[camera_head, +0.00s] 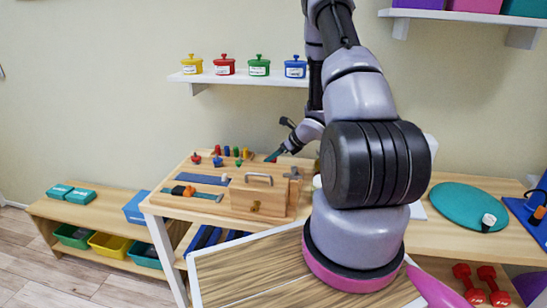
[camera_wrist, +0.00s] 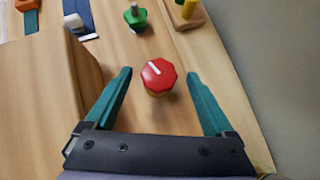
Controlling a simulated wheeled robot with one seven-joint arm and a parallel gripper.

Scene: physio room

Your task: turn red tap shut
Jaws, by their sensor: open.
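The red tap (camera_wrist: 158,76) is a faceted round red knob on a short brass-coloured base on the wooden board. A white line on its top slants toward the upper left in the wrist view. My gripper (camera_wrist: 158,80) is open, with one teal finger on each side of the tap and a gap on both sides; neither finger appears to touch it. In the head view, my gripper (camera_head: 275,155) is over the table behind the wooden box, and I cannot make out this tap there.
A wooden box (camera_wrist: 40,100) stands close to the left finger; its handle shows in the head view (camera_head: 258,178). A green knob (camera_wrist: 135,17) and a wooden block with a yellow peg (camera_wrist: 187,12) lie beyond the tap. The wall (camera_wrist: 290,70) is at right.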

